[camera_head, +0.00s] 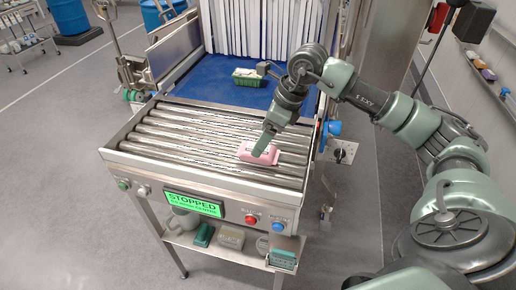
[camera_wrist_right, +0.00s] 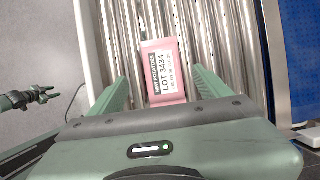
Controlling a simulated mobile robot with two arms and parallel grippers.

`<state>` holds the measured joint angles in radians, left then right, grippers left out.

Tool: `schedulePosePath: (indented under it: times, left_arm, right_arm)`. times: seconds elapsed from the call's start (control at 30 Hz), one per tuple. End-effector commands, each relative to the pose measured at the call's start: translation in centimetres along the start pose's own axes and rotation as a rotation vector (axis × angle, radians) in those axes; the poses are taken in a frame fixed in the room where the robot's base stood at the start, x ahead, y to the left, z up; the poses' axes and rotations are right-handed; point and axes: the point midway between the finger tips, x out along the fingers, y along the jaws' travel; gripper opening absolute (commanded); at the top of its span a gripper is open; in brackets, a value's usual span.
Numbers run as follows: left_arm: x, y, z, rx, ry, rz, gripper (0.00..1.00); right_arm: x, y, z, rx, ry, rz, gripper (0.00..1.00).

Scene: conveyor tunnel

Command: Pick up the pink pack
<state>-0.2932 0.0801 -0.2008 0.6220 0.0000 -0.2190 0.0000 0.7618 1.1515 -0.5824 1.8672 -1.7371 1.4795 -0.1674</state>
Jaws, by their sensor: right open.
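The pink pack (camera_head: 244,154) lies on the steel rollers near the front right of the conveyor. In the right wrist view the pink pack (camera_wrist_right: 163,70) shows a white label reading LOT 3434. My right gripper (camera_head: 263,145) reaches down over the pack and hides part of it in the head view. In the wrist view the right gripper (camera_wrist_right: 160,78) is open, with one green finger on each side of the pack and a visible gap to each side. I cannot tell how high the fingertips are above the rollers.
The conveyor's front panel has a green STOPPED screen (camera_head: 193,203) and buttons. Metal side rails edge the rollers. Rollers left of the pack are clear.

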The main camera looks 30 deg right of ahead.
Motion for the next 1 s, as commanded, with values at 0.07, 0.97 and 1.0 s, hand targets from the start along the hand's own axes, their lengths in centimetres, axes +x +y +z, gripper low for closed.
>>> schedulePosePath:
  times: [0.07,0.97,1.0]
  left_arm:
    - [-0.9,-0.2,1.7,0.002,-0.026,-0.002,0.44]
    - [-2.9,0.4,0.3,-0.003,-0.008,0.005,0.44]
    - [-2.9,0.4,0.5,-0.003,-0.01,0.005,0.44]
  right_arm:
    - [0.7,0.0,-0.2,0.002,0.003,0.004,0.78]
    - [5.2,-0.2,-1.0,0.001,-0.004,0.0,0.0]
    - [5.2,-0.2,-1.0,0.001,-0.004,0.0,0.0]
